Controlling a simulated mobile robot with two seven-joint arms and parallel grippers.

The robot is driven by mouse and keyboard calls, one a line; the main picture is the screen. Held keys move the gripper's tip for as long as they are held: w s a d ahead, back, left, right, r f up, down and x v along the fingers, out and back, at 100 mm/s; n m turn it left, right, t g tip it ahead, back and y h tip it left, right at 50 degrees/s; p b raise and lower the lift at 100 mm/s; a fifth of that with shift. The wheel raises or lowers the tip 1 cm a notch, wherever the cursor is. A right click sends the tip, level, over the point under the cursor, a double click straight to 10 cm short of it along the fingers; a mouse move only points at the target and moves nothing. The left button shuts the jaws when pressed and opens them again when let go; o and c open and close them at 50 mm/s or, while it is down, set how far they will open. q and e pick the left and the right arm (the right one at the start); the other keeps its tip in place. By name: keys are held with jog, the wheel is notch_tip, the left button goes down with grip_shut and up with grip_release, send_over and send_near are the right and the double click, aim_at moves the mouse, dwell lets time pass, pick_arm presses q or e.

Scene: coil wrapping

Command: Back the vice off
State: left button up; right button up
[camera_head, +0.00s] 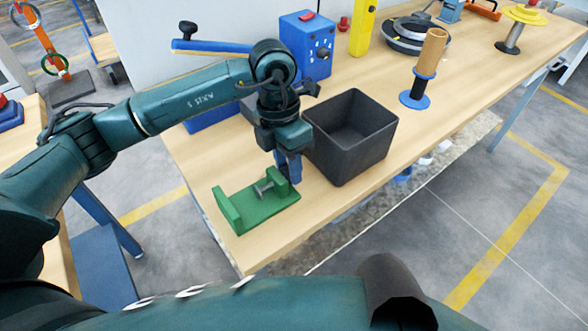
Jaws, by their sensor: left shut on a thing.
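The green vice (255,212) lies near the front left edge of the table. It has an upright green plate at its left end, a green block at its right end and a grey T-shaped screw piece between them. My left gripper (291,168) comes down from above at the vice's right end. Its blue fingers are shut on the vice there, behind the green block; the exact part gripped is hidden. My right gripper is not in view; only part of my right arm shows along the bottom.
A black open bin (352,135) stands close to the right of the gripper. A blue box with knobs (308,45) is behind it. An orange spool on a blue base (430,65) stands farther right. Bare table lies in front of the vice.

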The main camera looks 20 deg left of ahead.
pick_arm(q)
jog(key=shift+s+d+t+y, duration=0.1)
jog(key=shift+d+t+y, duration=0.05)
jog(key=shift+t+y, duration=0.45)
jog(key=b, duration=0.1)
jog(key=t+y, duration=0.1)
jog(key=y+b, duration=0.1)
jog(key=shift+s+d+f+t+b, duration=0.25)
jog(key=shift+d+f+t+b, duration=0.05)
jog(key=shift+d+b, duration=0.05)
jog(key=shift+r+y, duration=0.1)
jog(key=shift+y, duration=0.4)
jog(key=shift+r, duration=0.1)
jog(key=shift+s+d+f+t+y+b, duration=0.1)
jog(key=shift+f+t+y+b, duration=0.15)
jog(key=shift+t+y+b, duration=0.3)
jog(key=shift+r+t+p, duration=0.25)
jog(key=shift+r+p, duration=0.15)
jog(key=shift+s+d+f+t+y+p, duration=0.1)
jog(key=shift+s+d+t+y+p, duration=0.1)
jog(key=shift+t+y+p, duration=0.35)
jog(key=shift+f+y, duration=0.2)
jog(key=shift+y, duration=0.2)
jog(key=o, duration=0.6)
